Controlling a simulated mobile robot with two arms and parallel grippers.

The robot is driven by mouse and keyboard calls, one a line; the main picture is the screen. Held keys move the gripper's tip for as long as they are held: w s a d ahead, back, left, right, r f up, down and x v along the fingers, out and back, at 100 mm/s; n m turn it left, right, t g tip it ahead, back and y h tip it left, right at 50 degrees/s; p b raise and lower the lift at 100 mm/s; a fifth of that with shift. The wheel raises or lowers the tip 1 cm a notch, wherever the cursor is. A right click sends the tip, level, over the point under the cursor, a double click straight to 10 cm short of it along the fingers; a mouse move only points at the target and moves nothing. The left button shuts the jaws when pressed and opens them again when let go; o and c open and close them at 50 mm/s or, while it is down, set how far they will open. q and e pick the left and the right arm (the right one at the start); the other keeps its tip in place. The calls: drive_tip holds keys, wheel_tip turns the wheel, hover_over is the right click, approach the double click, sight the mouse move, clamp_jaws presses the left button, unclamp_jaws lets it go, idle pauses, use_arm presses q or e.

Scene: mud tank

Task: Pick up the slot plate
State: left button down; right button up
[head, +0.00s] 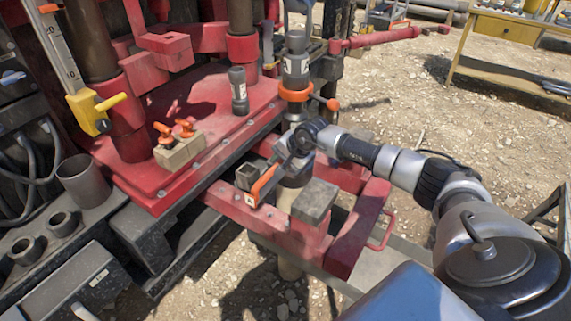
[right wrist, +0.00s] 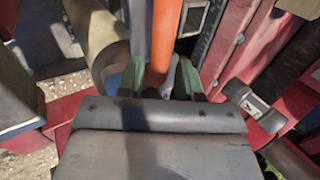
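What looks like the slot plate is an orange bar (head: 264,183) with a pale label at its lower end, at the red frame's front edge. My right gripper (head: 282,162) is at the bar's upper end. In the right wrist view an orange bar (right wrist: 164,40) runs between the two greenish fingers of the right gripper (right wrist: 160,75). The fingers stand apart, with a visible gap beside the bar on the left. The far end of the bar and any slot are hidden. My left gripper is not in view.
A drill pipe (head: 295,65) with an orange clamp (head: 295,94) stands just behind my right gripper. The red deck (head: 190,120) holds a dark cylinder (head: 239,90) and a beige block (head: 178,151) with orange parts. A yellow table (head: 505,30) stands far right on open gravel.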

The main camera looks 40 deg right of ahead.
drive_tip(key=shift+w+a+f, duration=0.1)
drive_tip(key=shift+w+f, duration=0.1)
drive_tip(key=shift+f, duration=0.2)
drive_tip(key=shift+c, duration=0.2)
clamp_jaws()
idle(0.9)
drive_tip(key=shift+w+r, duration=0.1)
drive_tip(key=shift+r, duration=0.1)
